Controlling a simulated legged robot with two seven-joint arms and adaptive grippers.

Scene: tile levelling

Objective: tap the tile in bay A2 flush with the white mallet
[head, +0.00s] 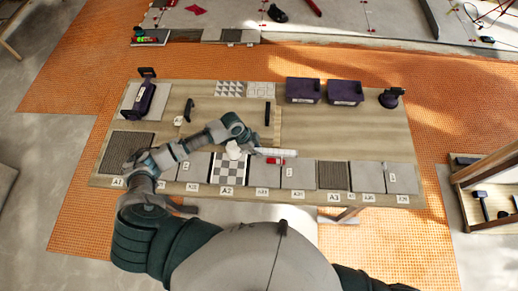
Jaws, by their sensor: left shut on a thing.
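The checkered tile (229,171) lies in bay A2, in the front row of the wooden bench, above the A2 label (227,191). My left arm reaches in from the left over the bench. My left gripper (249,142) is shut on the white mallet, just behind and above that tile. The mallet's white head (235,151) shows over the tile's back edge and hides part of it. Whether the head touches the tile, and whether the tile is flush, I cannot tell. My right gripper is out of view.
Grey and dark tiles fill the front row. A pale bar with a red part (276,160) lies right of the gripper. Purple bins (303,91) and a dark tool (391,97) stand at the back right. The bench's right middle (360,130) is clear.

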